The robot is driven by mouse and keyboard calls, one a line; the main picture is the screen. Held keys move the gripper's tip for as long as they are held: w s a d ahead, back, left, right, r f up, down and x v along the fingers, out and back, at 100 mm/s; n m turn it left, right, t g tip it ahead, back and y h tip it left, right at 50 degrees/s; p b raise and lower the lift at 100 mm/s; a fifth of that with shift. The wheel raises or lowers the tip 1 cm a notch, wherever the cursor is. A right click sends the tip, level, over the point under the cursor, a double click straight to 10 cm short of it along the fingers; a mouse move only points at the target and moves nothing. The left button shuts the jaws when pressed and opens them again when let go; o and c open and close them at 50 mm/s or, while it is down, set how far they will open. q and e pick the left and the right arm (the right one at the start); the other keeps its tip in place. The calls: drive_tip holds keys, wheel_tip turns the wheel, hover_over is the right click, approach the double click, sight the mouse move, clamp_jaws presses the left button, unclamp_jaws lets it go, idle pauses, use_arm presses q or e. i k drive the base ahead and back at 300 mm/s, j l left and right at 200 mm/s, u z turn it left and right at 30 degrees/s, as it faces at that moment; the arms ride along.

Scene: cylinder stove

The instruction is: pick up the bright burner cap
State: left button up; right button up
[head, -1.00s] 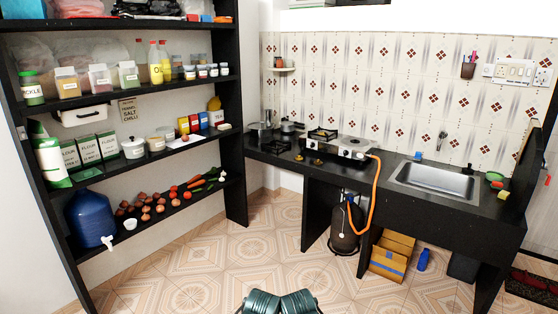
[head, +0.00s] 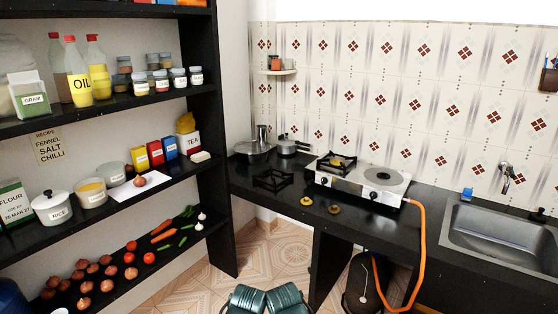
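One cap (head: 306,200) is on the left and the other cap (head: 334,209) is a little nearer on the right. Parts of my own arms show at the bottom edge, but neither gripper is in view.
A loose black pan support (head: 273,180) lies on the counter left of the stove. Pots (head: 255,148) stand behind it. An orange hose (head: 421,245) runs from the stove down to a gas cylinder (head: 360,285). A sink (head: 500,238) is at right, and a loaded shelf rack (head: 222,215) at left.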

sight(306, 201)
drive_tip(key=i+j+z, duration=0.2)
drive_tip(key=i+z, duration=0.2)
drive_tip(key=i, duration=0.3)
drive_tip(key=i+j+z, duration=0.4)
drive_tip(key=i, duration=0.25)
drive_tip(key=i+j+z, duration=0.4)
drive_tip(key=i+j, duration=0.15)
